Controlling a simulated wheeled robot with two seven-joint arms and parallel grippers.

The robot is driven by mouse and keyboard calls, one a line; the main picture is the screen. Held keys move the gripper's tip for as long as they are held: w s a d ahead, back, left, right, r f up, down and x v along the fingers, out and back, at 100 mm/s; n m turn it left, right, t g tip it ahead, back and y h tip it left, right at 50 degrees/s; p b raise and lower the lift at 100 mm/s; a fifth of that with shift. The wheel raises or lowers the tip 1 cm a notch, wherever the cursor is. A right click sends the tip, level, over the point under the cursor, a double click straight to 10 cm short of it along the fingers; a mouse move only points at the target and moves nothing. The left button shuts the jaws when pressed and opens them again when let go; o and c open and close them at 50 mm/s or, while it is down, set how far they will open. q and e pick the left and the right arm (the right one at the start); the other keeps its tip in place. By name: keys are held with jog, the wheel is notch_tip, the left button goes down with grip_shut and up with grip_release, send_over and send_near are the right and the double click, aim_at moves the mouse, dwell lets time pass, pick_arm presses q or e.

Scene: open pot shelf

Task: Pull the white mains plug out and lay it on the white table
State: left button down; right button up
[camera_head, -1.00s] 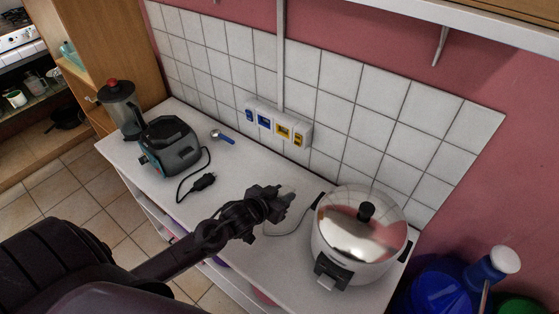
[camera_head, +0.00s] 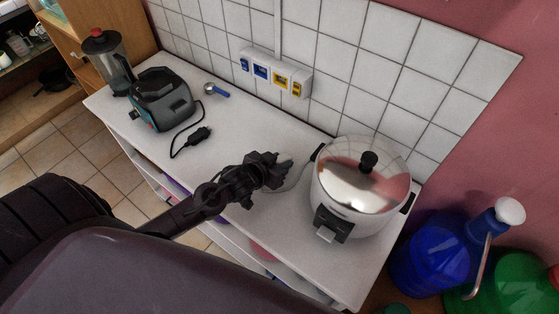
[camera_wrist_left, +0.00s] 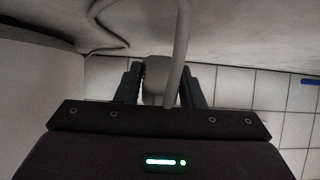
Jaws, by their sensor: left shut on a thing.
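My left gripper (camera_head: 279,167) is shut on the white mains plug (camera_wrist_left: 154,88), low over the white table (camera_head: 238,128), left of the steel pot. In the left wrist view the plug sits between the two fingers of my gripper (camera_wrist_left: 159,72). Its pale cable (camera_wrist_left: 183,40) runs across the front of it. In the head view the plug is mostly hidden by the fingers, and the cable (camera_head: 301,178) leads towards the pot. I cannot tell whether the plug touches the table. My right gripper is not in view.
A socket strip (camera_head: 275,75) is on the tiled wall. The steel pot (camera_head: 350,195) stands to the right. A black plug (camera_head: 200,134) with its cord, a grey appliance (camera_head: 163,100), a blender (camera_head: 107,62) and a blue-handled scoop (camera_head: 217,91) are at left. The table between them is clear.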

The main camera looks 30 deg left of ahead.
pick_arm(q)
jog(key=c, duration=0.9)
grip_release()
jog(key=b+v, duration=0.1)
jog(key=v, duration=0.5)
jog(key=shift+s, duration=0.3)
jog(key=shift+s+a+r, duration=0.1)
jog(key=shift+s+r, duration=0.35)
jog(key=shift+s, duration=0.05)
